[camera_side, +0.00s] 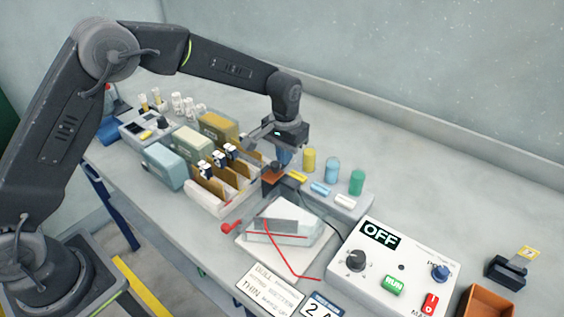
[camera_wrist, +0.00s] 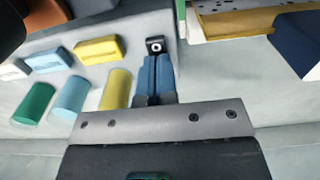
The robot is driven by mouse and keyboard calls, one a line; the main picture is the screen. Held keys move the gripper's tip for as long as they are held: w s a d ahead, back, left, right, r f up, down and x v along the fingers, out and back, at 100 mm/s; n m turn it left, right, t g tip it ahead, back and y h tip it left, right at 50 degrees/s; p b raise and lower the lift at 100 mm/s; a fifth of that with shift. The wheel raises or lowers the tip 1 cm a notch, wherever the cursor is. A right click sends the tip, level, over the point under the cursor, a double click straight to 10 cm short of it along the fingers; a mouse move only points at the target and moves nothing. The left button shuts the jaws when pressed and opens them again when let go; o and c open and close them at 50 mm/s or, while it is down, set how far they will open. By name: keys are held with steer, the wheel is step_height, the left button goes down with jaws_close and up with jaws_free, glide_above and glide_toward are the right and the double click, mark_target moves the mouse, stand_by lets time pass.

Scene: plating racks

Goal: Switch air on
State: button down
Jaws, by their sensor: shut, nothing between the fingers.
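My gripper (camera_side: 283,160) points down over the middle of the bench, its blue fingers closed together with nothing between them. In the wrist view the fingertips (camera_wrist: 156,60) are just beside a small black piece with a white ring (camera_wrist: 156,45); I cannot tell whether they touch. The white control box (camera_side: 395,265) at the front right has an OFF display (camera_side: 380,234), a black knob (camera_side: 355,260), a green RUN button (camera_side: 393,286), a blue knob (camera_side: 440,272) and a red control (camera_side: 430,304). No label reading air is legible, so I cannot tell which control is the air switch.
Racks with brown panels (camera_side: 208,186) stand to the left. A smaller box with a knob (camera_side: 158,128) is at the far left. The back right bench is clear.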

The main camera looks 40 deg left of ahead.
steer(key=shift+f, duration=0.1)
steer(key=shift+r, duration=3.5)
steer(key=s+a+r+t, duration=0.1)
steer(key=s+a+r, duration=0.2)
steer(key=s+r, duration=0.35)
steer(key=s+a+r+t, duration=0.2)
steer(key=s+a+r, duration=0.1)
steer(key=s+r, duration=0.4)
steer(key=s+a+f+t, duration=0.1)
steer(key=s, duration=0.7)
steer(key=s+a+f+t, duration=0.1)
steer(key=s+f, duration=0.1)
steer(key=s, duration=0.6)
steer(key=shift+s+a+t, duration=0.25)
steer(key=shift+s+t, duration=0.05)
steer(key=shift+s, duration=0.1)
